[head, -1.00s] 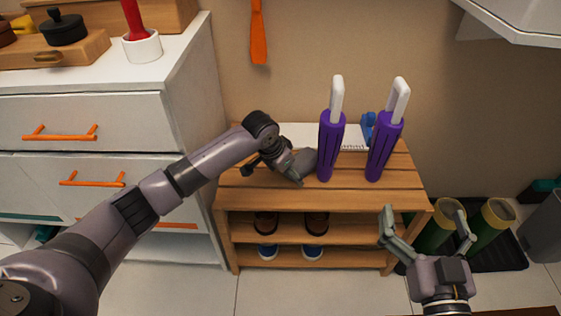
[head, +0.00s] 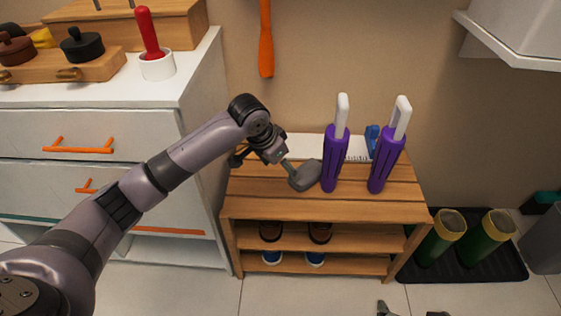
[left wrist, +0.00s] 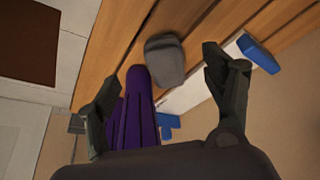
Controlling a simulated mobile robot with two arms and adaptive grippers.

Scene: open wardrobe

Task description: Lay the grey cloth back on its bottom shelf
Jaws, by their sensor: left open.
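A small grey rounded piece, which looks like the grey cloth (head: 306,177), lies on the top boards of the wooden shoe bench (head: 290,209), just left of a purple umbrella. My left gripper (head: 284,160) is over the bench top beside it. In the left wrist view the grey piece (left wrist: 165,60) shows between the spread fingers (left wrist: 160,68), which are open and do not grip it. My right gripper (head: 410,311) shows only as two separated fingertips at the bottom edge. The bench's lower shelves hold brown shoes (head: 320,232) and blue shoes (head: 315,259).
Two purple umbrellas (head: 332,165) (head: 384,165) with white handles stand at the bench, near a blue object (head: 372,140). A white drawer unit (head: 60,125) stands left. Green boots (head: 440,238) stand on a black tray (head: 490,262) at right. The floor in front is clear.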

